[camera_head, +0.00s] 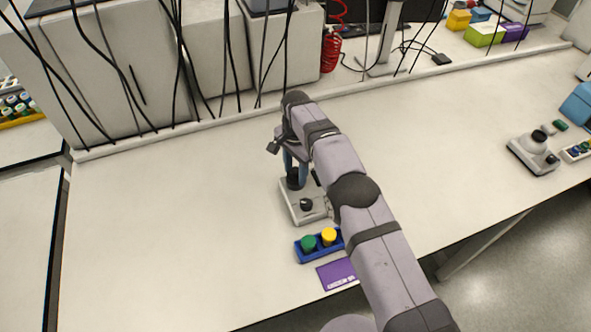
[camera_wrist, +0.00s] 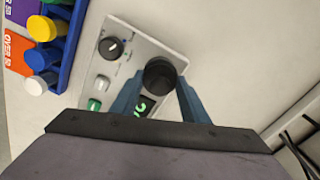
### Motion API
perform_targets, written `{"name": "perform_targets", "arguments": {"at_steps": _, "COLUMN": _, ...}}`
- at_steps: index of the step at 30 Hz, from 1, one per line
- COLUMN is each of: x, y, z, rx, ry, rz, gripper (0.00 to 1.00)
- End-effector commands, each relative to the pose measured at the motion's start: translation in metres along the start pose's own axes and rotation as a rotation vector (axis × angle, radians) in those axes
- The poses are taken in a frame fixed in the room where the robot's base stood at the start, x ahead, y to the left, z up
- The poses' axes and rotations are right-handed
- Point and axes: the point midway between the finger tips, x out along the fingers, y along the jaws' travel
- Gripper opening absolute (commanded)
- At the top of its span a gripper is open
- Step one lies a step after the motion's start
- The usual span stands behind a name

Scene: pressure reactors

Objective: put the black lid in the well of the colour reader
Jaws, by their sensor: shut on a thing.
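My gripper (camera_head: 296,163) is over the far end of a small light-grey instrument that looks like the colour reader (camera_head: 310,216). Its blue-grey fingers (camera_wrist: 159,100) are shut on the black lid (camera_wrist: 160,74), a dark round piece. The lid also shows in the head view (camera_head: 294,180), low between the fingers. The lid and fingers hide the well. I cannot tell whether the lid sits in it or is just above it.
A blue rack (camera_head: 306,258) with green- and yellow-capped vials stands in front of the reader, beside a purple card (camera_head: 337,273). Another small instrument (camera_head: 535,155) stands far right. Cables hang over grey cabinets (camera_head: 110,75) at the back. The bench (camera_head: 160,220) is clear on the left.

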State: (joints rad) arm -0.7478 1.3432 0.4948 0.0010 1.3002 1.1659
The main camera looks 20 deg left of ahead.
Motion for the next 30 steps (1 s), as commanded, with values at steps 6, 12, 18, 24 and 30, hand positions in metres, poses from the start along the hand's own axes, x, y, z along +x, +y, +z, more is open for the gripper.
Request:
{"name": "perform_targets", "arguments": {"at_steps": 6, "x": 0.0035, "y": 0.0001, "z": 0.0, "rx": 0.0, "ry": 0.0, "rz": 0.0, "gripper": 0.2}}
{"name": "perform_targets", "arguments": {"at_steps": 12, "x": 0.0037, "y": 0.0003, "z": 0.0001, "rx": 0.0, "ry": 0.0, "rz": 0.001, "gripper": 0.2}}
{"name": "perform_targets", "arguments": {"at_steps": 18, "x": 0.0043, "y": 0.0005, "z": 0.0002, "rx": 0.0, "ry": -0.001, "rz": 0.002, "gripper": 0.6}}
{"name": "perform_targets", "arguments": {"at_steps": 24, "x": 0.0037, "y": 0.0003, "z": 0.0001, "rx": 0.0, "ry": 0.0, "rz": 0.001, "gripper": 0.63}}
{"name": "perform_targets", "arguments": {"at_steps": 30, "x": 0.0033, "y": 0.0001, "z": 0.0, "rx": 0.0, "ry": 0.0, "rz": 0.0, "gripper": 0.82}}
